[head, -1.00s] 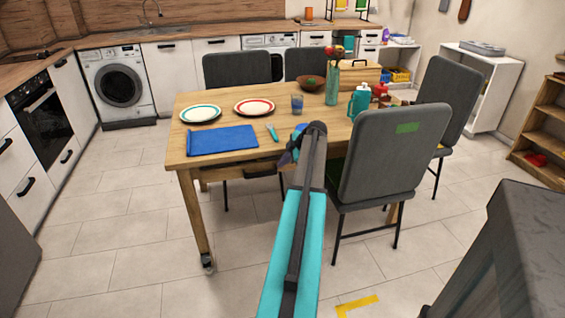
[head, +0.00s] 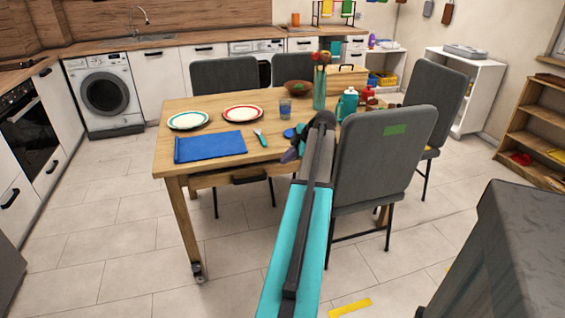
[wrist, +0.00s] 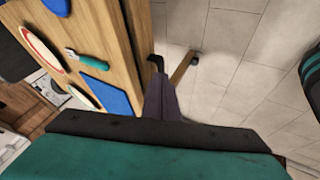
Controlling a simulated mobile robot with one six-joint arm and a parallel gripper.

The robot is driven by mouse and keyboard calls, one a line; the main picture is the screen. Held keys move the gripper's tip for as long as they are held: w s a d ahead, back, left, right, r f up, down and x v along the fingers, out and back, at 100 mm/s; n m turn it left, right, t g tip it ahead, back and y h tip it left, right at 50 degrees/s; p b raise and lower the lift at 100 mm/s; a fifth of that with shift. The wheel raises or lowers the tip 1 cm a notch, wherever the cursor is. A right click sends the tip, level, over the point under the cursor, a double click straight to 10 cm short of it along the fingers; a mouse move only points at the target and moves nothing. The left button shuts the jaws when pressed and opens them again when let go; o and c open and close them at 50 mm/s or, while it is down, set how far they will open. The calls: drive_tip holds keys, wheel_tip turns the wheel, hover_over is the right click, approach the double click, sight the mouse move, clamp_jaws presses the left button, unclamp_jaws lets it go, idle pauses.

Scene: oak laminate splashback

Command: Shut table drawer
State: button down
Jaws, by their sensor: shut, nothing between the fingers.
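The wooden table (head: 215,159) stands ahead of me. Its drawer (head: 212,180) is under the front edge of the tabletop, with a dark handle (head: 252,178); how far it stands out is hard to tell. My gripper (head: 289,156) is shut and empty, in front of the table edge, to the right of the handle in the head view. In the wrist view my gripper's purple fingers (wrist: 161,100) point toward the dark handle (wrist: 156,63) beside the table edge. Contact between them cannot be made out.
A grey chair (head: 385,150) stands close to the right of my arm. A blue mat (head: 210,147), plates, a glass (head: 285,107) and a teal bottle (head: 347,103) are on the table. The floor (head: 115,245) left of the table is clear.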

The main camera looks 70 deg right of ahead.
idle(0.3)
drive_tip(key=w+a+f+m+g+y, duration=0.2)
drive_tip(key=w+a+f, duration=0.7)
drive_tip(key=a+f, duration=0.3)
drive_tip(key=w+a+f+m+g+y, duration=0.1)
drive_tip(key=w+a+f, duration=0.9)
drive_tip(key=a, duration=0.4)
drive_tip(key=a+f+m+g+y, duration=0.1)
drive_tip(key=a+f+g, duration=0.1)
drive_tip(key=a+f, duration=0.9)
drive_tip(key=s+a+f+m+g, duration=0.1)
drive_tip(key=s+a+f, duration=0.15)
drive_tip(key=a, duration=0.45)
drive_tip(key=s+a+f+g, duration=0.1)
drive_tip(key=a+f+g, duration=0.15)
drive_tip(key=a, duration=0.55)
drive_tip(key=s+a+f+m, duration=0.1)
drive_tip(key=s+a+f, duration=0.1)
drive_tip(key=a+f, duration=0.35)
drive_tip(key=s+a+f+m+g+h, duration=0.1)
drive_tip(key=s+a+f+g+h, duration=0.2)
drive_tip(key=s+a, duration=1.2)
wheel_tip(320, 180, down, 2)
drive_tip(key=shift+s+f+g, duration=0.1)
drive_tip(key=shift+s+g, duration=0.25)
drive_tip(key=shift+s, duration=0.55)
